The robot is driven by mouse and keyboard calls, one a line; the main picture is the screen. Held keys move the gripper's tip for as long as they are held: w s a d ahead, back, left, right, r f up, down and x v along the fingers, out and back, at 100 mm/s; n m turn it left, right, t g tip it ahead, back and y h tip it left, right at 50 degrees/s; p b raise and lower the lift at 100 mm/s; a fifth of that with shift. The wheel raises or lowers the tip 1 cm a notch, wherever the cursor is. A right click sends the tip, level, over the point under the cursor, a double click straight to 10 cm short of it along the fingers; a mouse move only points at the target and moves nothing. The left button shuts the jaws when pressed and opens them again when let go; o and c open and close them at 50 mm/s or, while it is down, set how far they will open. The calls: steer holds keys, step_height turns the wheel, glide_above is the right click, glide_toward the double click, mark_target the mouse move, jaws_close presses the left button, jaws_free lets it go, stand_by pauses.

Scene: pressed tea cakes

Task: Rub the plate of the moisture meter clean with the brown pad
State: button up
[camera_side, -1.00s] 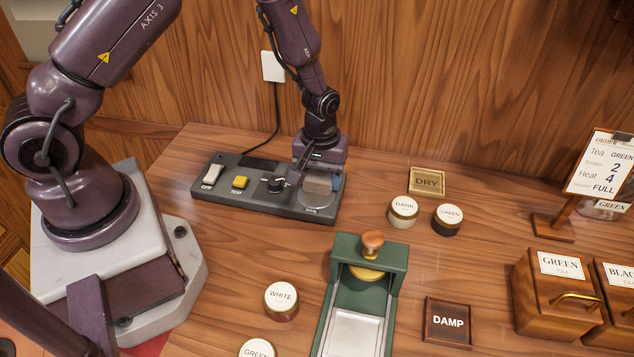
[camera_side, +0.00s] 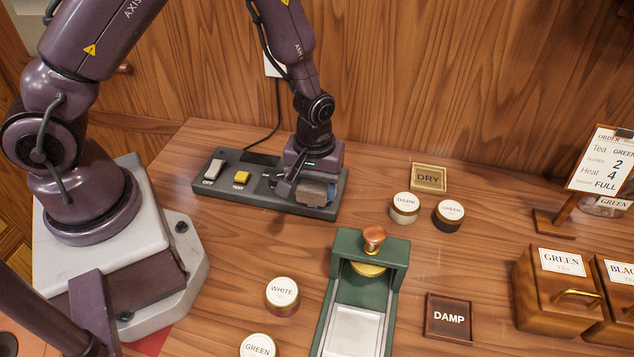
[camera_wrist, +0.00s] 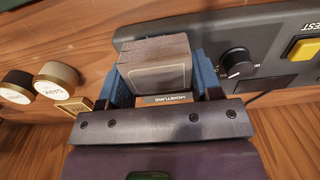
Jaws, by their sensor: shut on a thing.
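The moisture meter (camera_side: 225,187) is a long dark grey box near the wall, with a white OFF switch, a yellow TEST button and a black knob. It also shows in the wrist view (camera_wrist: 210,40). My gripper (camera_side: 314,188) is over its right end, shut on the brown pad (camera_side: 312,194). In the wrist view the pad (camera_wrist: 155,58) sits between my blue fingertips (camera_wrist: 160,80). The meter's plate is hidden under the pad and gripper. I cannot tell whether the pad presses on it, or whether any dirt is left there.
The DRY sign (camera_side: 428,178) and two lidded jars (camera_side: 405,207) (camera_side: 448,215) stand to the right of the meter. A green press (camera_side: 345,283) stands in front, with a WHITE jar (camera_side: 282,295) beside it. The DAMP tray (camera_side: 449,318) and wooden tea boxes (camera_side: 552,298) are at the right.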

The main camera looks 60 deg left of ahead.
steer(key=shift+r, duration=3.35)
